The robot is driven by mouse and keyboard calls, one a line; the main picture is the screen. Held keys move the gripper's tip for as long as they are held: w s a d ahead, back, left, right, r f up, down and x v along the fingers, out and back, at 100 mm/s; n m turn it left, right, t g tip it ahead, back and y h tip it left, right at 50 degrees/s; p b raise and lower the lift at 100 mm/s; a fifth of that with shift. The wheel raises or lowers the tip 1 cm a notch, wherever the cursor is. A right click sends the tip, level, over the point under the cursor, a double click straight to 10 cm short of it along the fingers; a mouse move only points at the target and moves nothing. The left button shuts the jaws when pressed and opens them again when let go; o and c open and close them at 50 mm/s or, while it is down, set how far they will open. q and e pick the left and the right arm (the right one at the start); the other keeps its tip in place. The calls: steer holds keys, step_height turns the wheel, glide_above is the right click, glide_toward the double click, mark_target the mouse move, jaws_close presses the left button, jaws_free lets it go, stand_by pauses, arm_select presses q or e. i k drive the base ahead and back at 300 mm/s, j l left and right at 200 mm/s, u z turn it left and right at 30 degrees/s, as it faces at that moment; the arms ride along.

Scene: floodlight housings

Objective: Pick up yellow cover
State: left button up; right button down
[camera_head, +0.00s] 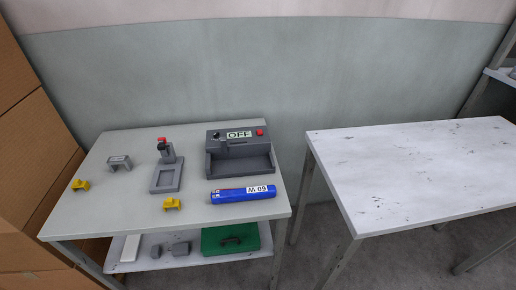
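Two small yellow covers lie on the grey-green table at the left. One yellow cover (80,185) is near the table's left edge. The other yellow cover (171,204) is near the front edge, left of a blue cylinder. Both stand apart from other objects, and nothing touches them. Neither of my grippers shows in the head view.
The table (120,212) also holds a small grey bracket (119,162), a grey stand with a red part (166,176), a dark device reading OFF (239,150) and the blue cylinder (243,194). A green case (231,239) is on the lower shelf. The right table (420,170) is empty.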

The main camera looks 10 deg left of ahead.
mark_target(170, 202)
steer(key=u, duration=1.15)
